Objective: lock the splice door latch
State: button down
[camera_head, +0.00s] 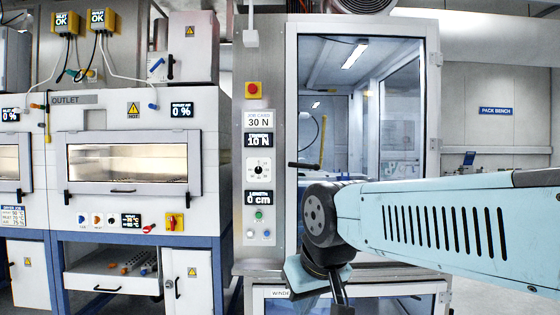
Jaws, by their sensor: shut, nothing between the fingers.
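A tall glass door (291,110) in a pale frame stands at centre right. I see no label naming it the splice door. A dark horizontal bar (303,165) crosses near its left edge; I cannot tell whether it is the latch, or whether it is locked. A small light fitting (433,145) sits at the right edge of the frame. My arm crosses in front of the lower door from the right, and its dark joint covers part of the door. My gripper's fingers do not show; the arm runs out at the bottom edge.
A grey control panel (279,90) with a red stop button (253,90) and displays stands left of the door. An outlet oven (128,160) is further left, above an open drawer (115,278) and a white cabinet door (188,282). A pack bench sign (497,110) hangs at right.

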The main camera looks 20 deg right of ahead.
aim_at(316, 166)
jog(key=z, duration=0.25)
jog(key=i, duration=0.95)
jog(key=z, duration=0.55)
